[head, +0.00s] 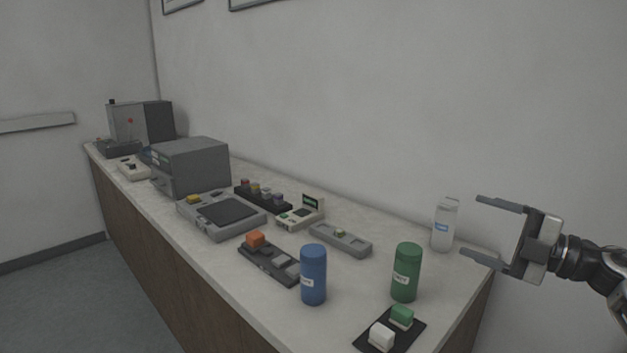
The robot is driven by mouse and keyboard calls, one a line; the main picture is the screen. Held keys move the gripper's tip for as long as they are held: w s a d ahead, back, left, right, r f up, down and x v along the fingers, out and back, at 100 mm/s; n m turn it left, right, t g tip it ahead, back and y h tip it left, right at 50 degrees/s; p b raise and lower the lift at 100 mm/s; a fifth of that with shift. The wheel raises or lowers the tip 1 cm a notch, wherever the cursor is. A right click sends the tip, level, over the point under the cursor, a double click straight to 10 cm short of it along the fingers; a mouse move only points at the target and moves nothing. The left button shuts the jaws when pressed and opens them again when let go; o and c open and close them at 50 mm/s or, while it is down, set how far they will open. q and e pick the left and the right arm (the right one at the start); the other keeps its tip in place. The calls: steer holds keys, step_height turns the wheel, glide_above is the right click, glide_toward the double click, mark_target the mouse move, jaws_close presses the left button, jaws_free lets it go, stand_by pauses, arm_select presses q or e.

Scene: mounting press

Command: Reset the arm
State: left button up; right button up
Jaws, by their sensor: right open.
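My right gripper (482,230) is at the right side of the head view, its two dark fingers wide apart and pointing left. Nothing is between the fingers. The right arm comes in from the right edge. My left gripper is not in the view.
The long counter (250,304) holds a blue cylinder (313,275), a green cylinder (406,272), a black mat (405,338) with green and white blocks, a tray (262,262) with an orange block, and grey machines (190,167). The floor (60,300) at left is clear.

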steer(key=w+d+r+m+t+h, duration=0.4)
steer(key=d+r+m+t, duration=0.2)
steer(key=d+m+t, duration=0.15)
steer(key=w+d+f+m+g+h, duration=0.1)
steer(key=d+f+m+h, duration=0.2)
steer(key=d+m+h, duration=0.45)
steer(key=w+d+f+m+h, duration=0.2)
steer(key=d+f+m+h, duration=0.2)
steer(key=d+m+h, duration=0.4)
steer(key=s+a+f+n+g+y, duration=0.15)
steer(key=s+a+f, duration=0.45)
steer(key=a+f, duration=0.6)
steer(key=s+a+f+n+g+y, duration=0.1)
steer(key=s+a+f+g+y, duration=0.3)
steer(key=a+f, duration=0.7)
steer(key=s+a+f, duration=0.3)
steer(key=s+a, duration=0.1)
steer(key=s, duration=0.4)
steer(key=s+a+f+m+g+y, duration=0.1)
steer(key=s+a+f, duration=0.3)
steer(key=s, duration=0.4)
steer(key=s+a+f+m+g, duration=0.1)
steer(key=s+a+f, duration=0.3)
steer(key=s+a, duration=0.2)
steer(key=s, duration=0.2)
steer(key=shift+s+f+y, duration=0.2)
steer(key=shift+s+y, duration=0.2)
steer(key=shift+a+m, duration=0.1)
steer(key=shift+m, duration=0.15)
